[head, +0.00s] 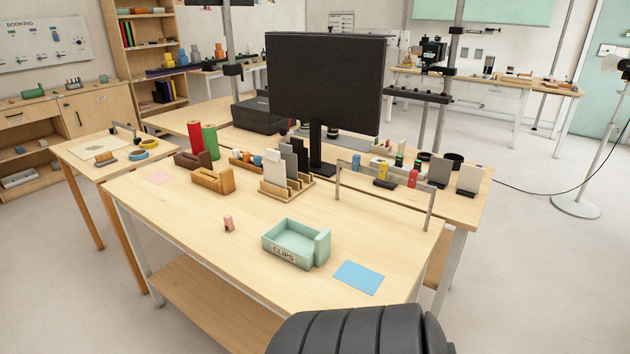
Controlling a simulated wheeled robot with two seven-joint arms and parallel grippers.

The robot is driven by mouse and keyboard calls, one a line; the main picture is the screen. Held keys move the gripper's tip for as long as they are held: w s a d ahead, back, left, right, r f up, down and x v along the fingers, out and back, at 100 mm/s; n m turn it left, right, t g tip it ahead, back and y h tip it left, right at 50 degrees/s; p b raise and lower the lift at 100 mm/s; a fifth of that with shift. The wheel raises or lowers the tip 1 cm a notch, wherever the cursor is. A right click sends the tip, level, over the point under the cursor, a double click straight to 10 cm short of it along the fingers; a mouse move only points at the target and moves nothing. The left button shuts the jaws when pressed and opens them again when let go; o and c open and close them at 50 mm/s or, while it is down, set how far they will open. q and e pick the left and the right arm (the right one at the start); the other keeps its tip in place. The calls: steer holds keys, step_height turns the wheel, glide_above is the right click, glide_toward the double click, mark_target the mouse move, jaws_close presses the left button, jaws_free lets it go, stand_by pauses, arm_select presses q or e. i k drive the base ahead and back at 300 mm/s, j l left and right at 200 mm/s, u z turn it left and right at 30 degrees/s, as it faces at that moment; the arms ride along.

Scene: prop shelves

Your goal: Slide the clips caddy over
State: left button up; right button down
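The clips caddy (283,254) is a mint-green open tray with a "CLIPS" label on its front and a taller block at its right end. It sits on the light wooden table (190,235), right of the middle and near the front edge. It looks empty inside. A blue sheet (359,277) lies flat on the table just right of the caddy, apart from it. A small pink clip-like piece (228,223) stands to the caddy's left. Neither gripper shows in the head view.
Behind the caddy are a wooden file rack (287,188), an orange wooden holder (213,180) and a grey metal arch (385,190). A monitor (325,85) stands further back. Table space left of the caddy is mostly clear.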

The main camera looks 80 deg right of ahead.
mark_target(301, 245)
steer(key=i+l+z, duration=0.2)
steer(key=i+z, duration=0.2)
steer(key=i, duration=0.2)
steer(key=i+z, duration=0.45)
steer(key=i+j+z, duration=0.2)
steer(key=i+z, duration=0.2)
steer(key=i, duration=0.3)
steer(key=i+z, duration=0.2)
steer(key=z, duration=0.25)
steer(key=i+j+z, duration=0.15)
steer(key=z, duration=0.35)
steer(key=i+j+z, duration=0.25)
steer(key=z, duration=0.2)
steer(key=i+j+z, duration=0.15)
steer(key=z, duration=0.3)
steer(key=i+j+z, duration=0.1)
steer(key=z, duration=0.35)
steer(key=i+j+z, duration=0.1)
steer(key=j+z, duration=0.5)
steer(key=z, duration=0.25)
